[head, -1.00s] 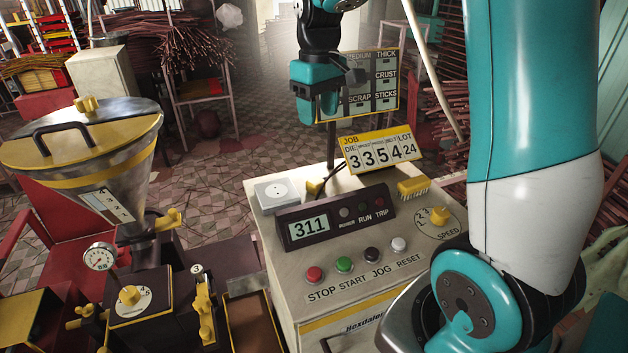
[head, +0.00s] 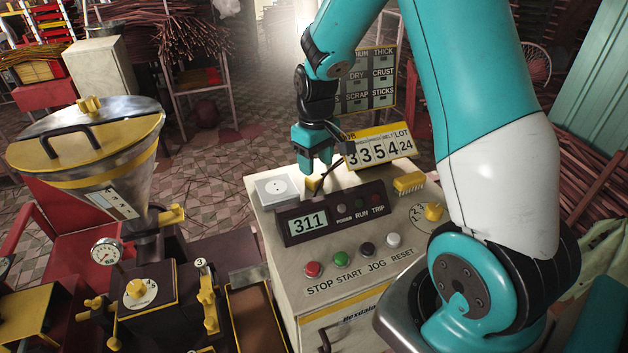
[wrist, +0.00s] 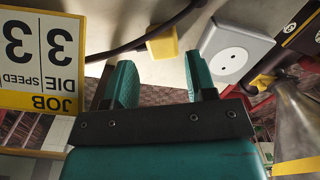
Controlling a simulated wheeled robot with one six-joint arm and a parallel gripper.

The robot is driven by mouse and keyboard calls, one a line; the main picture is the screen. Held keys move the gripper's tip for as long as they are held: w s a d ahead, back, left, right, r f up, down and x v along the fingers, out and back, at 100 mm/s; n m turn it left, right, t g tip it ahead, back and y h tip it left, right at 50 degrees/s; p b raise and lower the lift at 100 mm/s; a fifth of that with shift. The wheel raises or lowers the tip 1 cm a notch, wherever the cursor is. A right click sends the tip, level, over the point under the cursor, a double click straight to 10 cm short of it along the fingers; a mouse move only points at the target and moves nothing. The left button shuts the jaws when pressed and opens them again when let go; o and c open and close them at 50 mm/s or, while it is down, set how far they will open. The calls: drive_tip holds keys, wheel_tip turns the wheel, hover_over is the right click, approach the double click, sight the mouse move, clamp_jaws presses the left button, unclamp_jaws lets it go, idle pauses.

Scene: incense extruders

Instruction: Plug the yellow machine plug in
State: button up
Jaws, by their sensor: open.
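The yellow plug (head: 313,184) rests on top of the control cabinet, with a dark cable running from it. In the wrist view the plug (wrist: 162,44) shows just past the fingertips, roughly in line with the gap between them. My gripper (head: 318,168) is open and empty, pointing down close above the plug; its fingers (wrist: 160,78) do not appear to touch it. The pale grey socket box (head: 277,190) with a round two-hole outlet sits left of the plug. In the wrist view this socket (wrist: 232,62) is to the right of the plug, its holes clear.
The yellow job sign (head: 380,148) stands on the cabinet close to my gripper's right. The display panel (head: 331,217) lies in front of the plug and socket. A yellow brush (head: 409,184) is farther right. The hopper (head: 90,145) stands well left.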

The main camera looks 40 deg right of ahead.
sight(314, 178)
drive_tip(key=shift+f, duration=0.1)
drive_tip(key=shift+w+a+f+p, duration=0.1)
drive_tip(key=shift+f+p, duration=0.6)
drive_tip(key=shift+f, duration=0.55)
drive_tip(key=shift+a+f+p, duration=0.1)
drive_tip(key=shift+f+p, duration=0.55)
drive_tip(key=shift+f, duration=0.6)
drive_tip(key=c, duration=0.7)
drive_tip(key=shift+r, duration=0.1)
wheel_tip(314, 178, up, 20)
drive_tip(key=b, duration=0.4)
